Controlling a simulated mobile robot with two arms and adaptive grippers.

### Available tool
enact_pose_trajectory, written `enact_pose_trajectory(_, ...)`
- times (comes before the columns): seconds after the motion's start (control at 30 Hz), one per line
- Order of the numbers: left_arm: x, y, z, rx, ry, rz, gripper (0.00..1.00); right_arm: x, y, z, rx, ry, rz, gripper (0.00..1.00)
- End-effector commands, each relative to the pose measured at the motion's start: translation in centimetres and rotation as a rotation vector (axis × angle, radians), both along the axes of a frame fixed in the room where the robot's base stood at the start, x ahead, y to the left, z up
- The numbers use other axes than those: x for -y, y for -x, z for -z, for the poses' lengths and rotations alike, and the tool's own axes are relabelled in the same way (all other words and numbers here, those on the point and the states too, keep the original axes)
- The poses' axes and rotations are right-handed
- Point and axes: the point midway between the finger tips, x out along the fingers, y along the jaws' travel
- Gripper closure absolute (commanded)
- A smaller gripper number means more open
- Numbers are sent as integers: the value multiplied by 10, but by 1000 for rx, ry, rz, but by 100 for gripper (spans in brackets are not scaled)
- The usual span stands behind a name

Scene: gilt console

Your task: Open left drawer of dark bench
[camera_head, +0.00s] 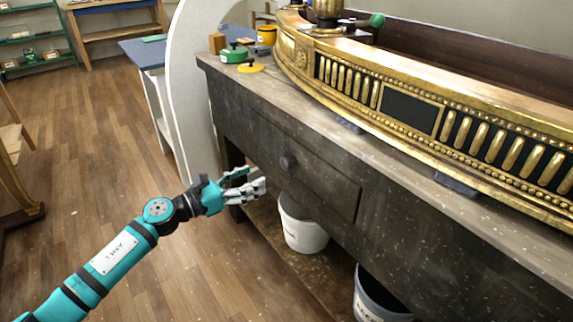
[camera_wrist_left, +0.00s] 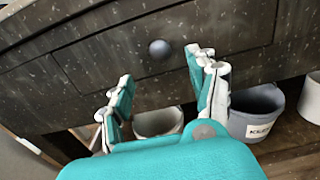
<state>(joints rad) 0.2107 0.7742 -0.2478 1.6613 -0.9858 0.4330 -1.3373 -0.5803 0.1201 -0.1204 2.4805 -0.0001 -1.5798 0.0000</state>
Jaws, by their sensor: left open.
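The dark bench (camera_head: 400,211) runs along the right side of the head view. Its left drawer (camera_head: 321,180) looks shut, with a round dark knob (camera_head: 287,162) on its front. The left wrist view shows the drawer front (camera_wrist_left: 110,62) and the knob (camera_wrist_left: 159,49) near the top middle. My left gripper (camera_head: 262,178) is open and empty, to the left of the knob and slightly below it in the head view. In the wrist view its fingertips (camera_wrist_left: 160,70) point toward the drawer front, with the knob beyond and between them. My right gripper is not in view.
A long gilt console piece (camera_head: 410,105) lies on the bench top. A white bucket (camera_head: 303,228) and a grey bucket (camera_head: 377,298) stand on the lower shelf. Green and yellow pots (camera_head: 234,54) sit at the bench's far end. The wooden floor (camera_head: 105,150) at left is clear.

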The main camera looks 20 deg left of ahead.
Motion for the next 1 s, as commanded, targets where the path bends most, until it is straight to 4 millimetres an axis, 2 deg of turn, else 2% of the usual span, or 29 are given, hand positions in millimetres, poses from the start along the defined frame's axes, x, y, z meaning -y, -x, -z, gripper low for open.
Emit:
enact_pose_trajectory(0.03, 7, -10, -2, 4, 3, 0, 41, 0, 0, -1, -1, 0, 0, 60)
enact_pose_trajectory(0.3, 43, -56, -1, 2, 4, -1, 41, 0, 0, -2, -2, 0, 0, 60)
enact_pose_trajectory(0.5, 61, -79, 0, 0, 4, -1, 41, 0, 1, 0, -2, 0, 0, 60)
enact_pose_trajectory(0.7, 69, -88, 1, -2, 2, -1, 41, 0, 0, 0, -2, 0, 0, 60)
enact_pose_trajectory(0.97, 69, -89, 1, -2, 2, -1, 41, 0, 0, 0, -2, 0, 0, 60)
enact_pose_trajectory(1.0, 69, -89, 1, -2, 2, -1, 46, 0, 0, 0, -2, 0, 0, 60)
